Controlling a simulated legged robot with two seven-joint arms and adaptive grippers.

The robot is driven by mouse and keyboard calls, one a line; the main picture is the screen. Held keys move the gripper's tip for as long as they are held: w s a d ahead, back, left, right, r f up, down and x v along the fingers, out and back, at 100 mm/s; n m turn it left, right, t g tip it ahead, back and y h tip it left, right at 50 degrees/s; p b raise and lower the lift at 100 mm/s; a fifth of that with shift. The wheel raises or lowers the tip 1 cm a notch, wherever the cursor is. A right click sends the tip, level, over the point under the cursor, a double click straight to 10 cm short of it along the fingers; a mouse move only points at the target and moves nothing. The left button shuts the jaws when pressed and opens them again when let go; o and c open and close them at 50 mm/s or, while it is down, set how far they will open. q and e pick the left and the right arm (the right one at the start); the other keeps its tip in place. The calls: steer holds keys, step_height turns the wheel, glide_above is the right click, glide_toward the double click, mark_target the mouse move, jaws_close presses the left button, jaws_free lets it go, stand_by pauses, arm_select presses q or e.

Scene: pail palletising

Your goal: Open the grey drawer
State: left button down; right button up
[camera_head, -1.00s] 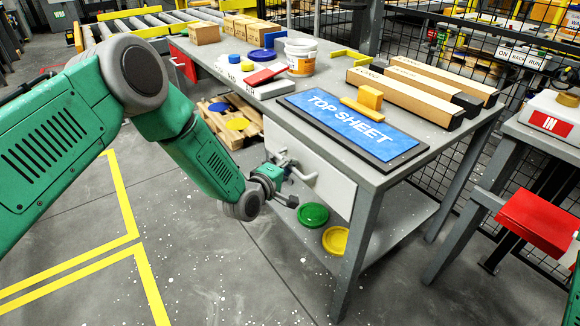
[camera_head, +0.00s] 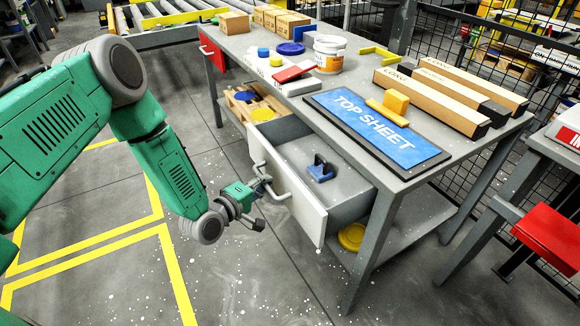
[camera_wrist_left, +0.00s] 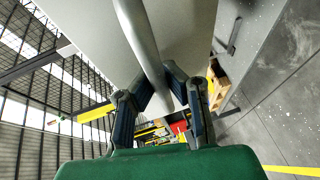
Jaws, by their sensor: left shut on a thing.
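The grey drawer (camera_head: 290,185) under the workbench stands pulled out, with its inside in view. A blue object with a handle (camera_head: 321,170) lies in it. The drawer's bar handle (camera_head: 276,191) is on its pale front panel. My left gripper (camera_head: 262,190) is at the front panel, shut on the handle. In the left wrist view the handle (camera_wrist_left: 146,45) runs between the two fingers of my left gripper (camera_wrist_left: 160,103). My right gripper is not in view.
The workbench top carries a blue TOP SHEET board (camera_head: 368,125), long cartons (camera_head: 432,100) and a white pail (camera_head: 329,52). A yellow lid (camera_head: 351,237) lies on the lower shelf, partly hidden. Floor in front of the drawer is clear.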

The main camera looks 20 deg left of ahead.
arm_select(q)
steer(key=s+a+p, duration=0.2)
steer(key=s+a, duration=0.6)
steer(key=s, duration=0.3)
steer(key=shift+a+f, duration=0.2)
steer(key=shift+a, duration=0.1)
steer(key=shift+s, duration=0.1)
steer(key=c, duration=1.8)
jaws_free()
steer(key=shift+o, duration=1.1)
steer(key=v, duration=1.1)
steer(key=shift+s+a, duration=0.2)
steer(key=shift+s, duration=0.2)
steer(key=shift+r, duration=0.1)
